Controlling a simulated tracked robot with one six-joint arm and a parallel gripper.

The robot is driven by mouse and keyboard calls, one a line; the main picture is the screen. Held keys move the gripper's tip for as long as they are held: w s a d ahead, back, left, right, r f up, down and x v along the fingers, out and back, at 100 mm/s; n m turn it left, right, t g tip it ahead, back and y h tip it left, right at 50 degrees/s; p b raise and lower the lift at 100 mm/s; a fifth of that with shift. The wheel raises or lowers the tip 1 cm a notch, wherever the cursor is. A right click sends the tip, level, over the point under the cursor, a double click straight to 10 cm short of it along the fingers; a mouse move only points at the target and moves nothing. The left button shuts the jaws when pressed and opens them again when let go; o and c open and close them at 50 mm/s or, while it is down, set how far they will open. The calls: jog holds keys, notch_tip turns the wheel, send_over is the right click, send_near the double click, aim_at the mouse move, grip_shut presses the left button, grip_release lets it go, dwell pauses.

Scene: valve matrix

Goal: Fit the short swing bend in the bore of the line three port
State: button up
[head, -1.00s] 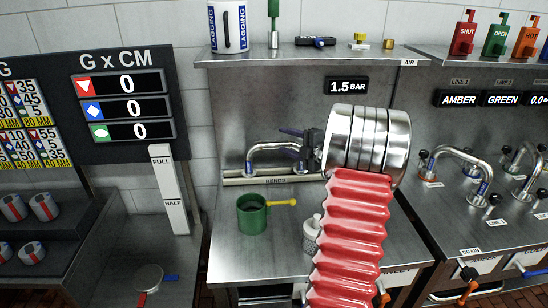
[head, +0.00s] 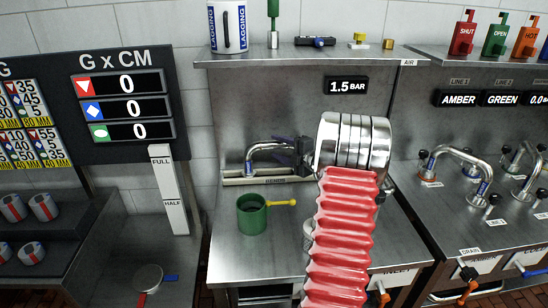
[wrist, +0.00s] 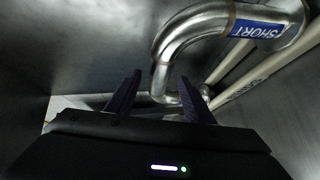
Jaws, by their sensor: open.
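The short swing bend is a bent silver pipe (head: 268,148) standing in the bends rack on the middle bench. In the wrist view it shows a blue SHORT label (wrist: 257,29). My gripper (head: 284,150) is open at the right end of the bend. In the wrist view its two dark fingers (wrist: 160,85) stand on either side of one downturned leg of the bend, with gaps visible. Whether either finger touches is unclear. Ports and fitted bends (head: 455,165) show on the right bench. I cannot tell the line three port; the bench is cut off at the right edge.
A green cup (head: 252,215) with a yellow handle stands in front of the bends rack (head: 240,181). A shelf (head: 330,59) runs above it, holding a white lagging tub (head: 228,25) and small parts. My red arm covers the bench's right part. The bench's front left is clear.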

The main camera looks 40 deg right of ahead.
jog(key=shift+w+d+f, duration=0.1)
jog(key=shift+w+f, duration=0.05)
jog(key=shift+w, duration=0.8)
jog(key=shift+w+f, duration=0.15)
jog(key=shift+w, duration=0.8)
jog(key=shift+c, duration=0.5)
grip_shut()
